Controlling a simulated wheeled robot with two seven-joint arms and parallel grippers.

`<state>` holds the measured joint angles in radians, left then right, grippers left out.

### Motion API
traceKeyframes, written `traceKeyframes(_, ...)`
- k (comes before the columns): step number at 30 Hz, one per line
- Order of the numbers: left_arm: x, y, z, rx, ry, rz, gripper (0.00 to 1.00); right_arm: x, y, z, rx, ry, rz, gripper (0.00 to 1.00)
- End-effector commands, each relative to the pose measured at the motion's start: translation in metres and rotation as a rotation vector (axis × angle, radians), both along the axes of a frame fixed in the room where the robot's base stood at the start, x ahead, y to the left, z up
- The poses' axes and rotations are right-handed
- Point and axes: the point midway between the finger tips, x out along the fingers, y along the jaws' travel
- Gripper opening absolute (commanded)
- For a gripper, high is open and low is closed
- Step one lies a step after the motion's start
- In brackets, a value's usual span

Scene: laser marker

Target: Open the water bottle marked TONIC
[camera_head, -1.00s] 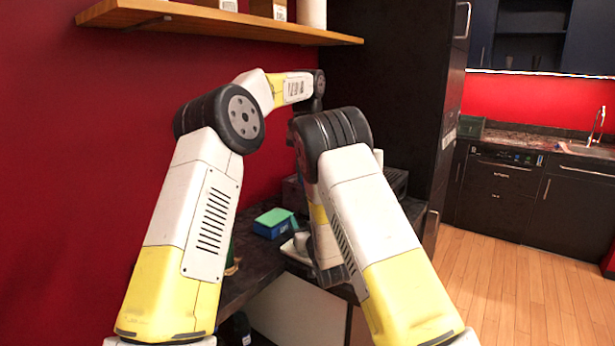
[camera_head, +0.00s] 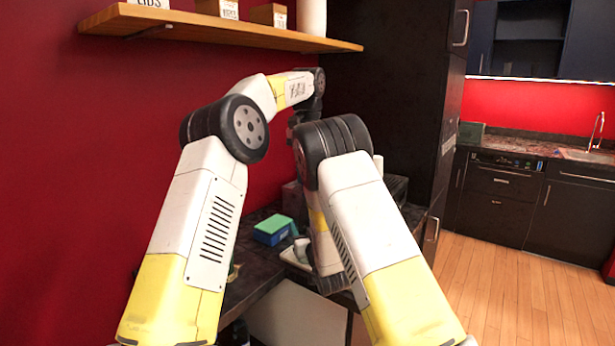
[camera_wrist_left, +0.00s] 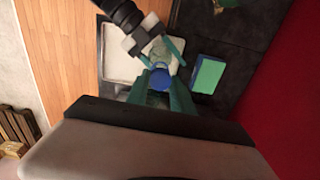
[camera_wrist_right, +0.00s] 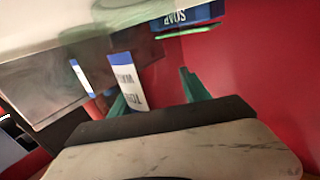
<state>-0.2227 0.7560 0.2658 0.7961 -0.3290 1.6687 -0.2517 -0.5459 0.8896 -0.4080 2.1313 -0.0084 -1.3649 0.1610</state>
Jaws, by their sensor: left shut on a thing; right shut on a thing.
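The water bottle with a blue cap (camera_wrist_left: 160,79) shows in the left wrist view, its clear body partly hidden beyond the cap. My left gripper (camera_wrist_left: 159,70) has its green fingers on both sides of the cap and is shut on it. In the right wrist view a white and blue label (camera_wrist_right: 126,80), partly readable as TONIC, faces the camera between the fingers. My right gripper (camera_wrist_right: 152,86) is shut on the bottle body; it also reaches in at the top of the left wrist view.
A blue SOAP box with a green top (camera_head: 272,230) stands on the dark counter (camera_head: 255,275). A wooden shelf (camera_head: 220,28) hangs above on the red wall. Another white and blue label (camera_wrist_right: 81,77) shows in the right wrist view.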

Motion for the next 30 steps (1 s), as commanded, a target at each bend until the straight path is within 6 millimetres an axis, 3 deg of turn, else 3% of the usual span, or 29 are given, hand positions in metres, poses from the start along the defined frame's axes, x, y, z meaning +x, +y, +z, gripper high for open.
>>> traceKeyframes(11,0.001,-0.001,0.037,0.0,-0.002,0.0,0.0,-0.001,0.0,-0.002,-0.001,0.005,0.0,0.0)
traceKeyframes(19,0.0,0.0,0.04,0.0,0.0,0.0,0.0,-0.001,0.0,-0.002,-0.001,0.005,0.0,0.0)
traceKeyframes(20,0.0,0.0,0.04,0.0,0.0,0.0,0.0,-0.001,0.0,-0.002,-0.001,0.005,0.0,0.61)
traceKeyframes(21,0.0,0.0,0.04,0.0,0.0,0.0,0.0,-0.001,0.0,-0.002,-0.001,0.004,0.0,0.68)
traceKeyframes(23,0.0,0.0,0.04,0.0,0.0,0.0,0.0,0.0,0.0,-0.001,-0.001,0.004,0.0,0.8)
traceKeyframes(30,0.0,0.0,0.04,0.0,0.0,0.0,0.0,0.0,0.0,-0.001,0.0,0.001,0.0,0.8)
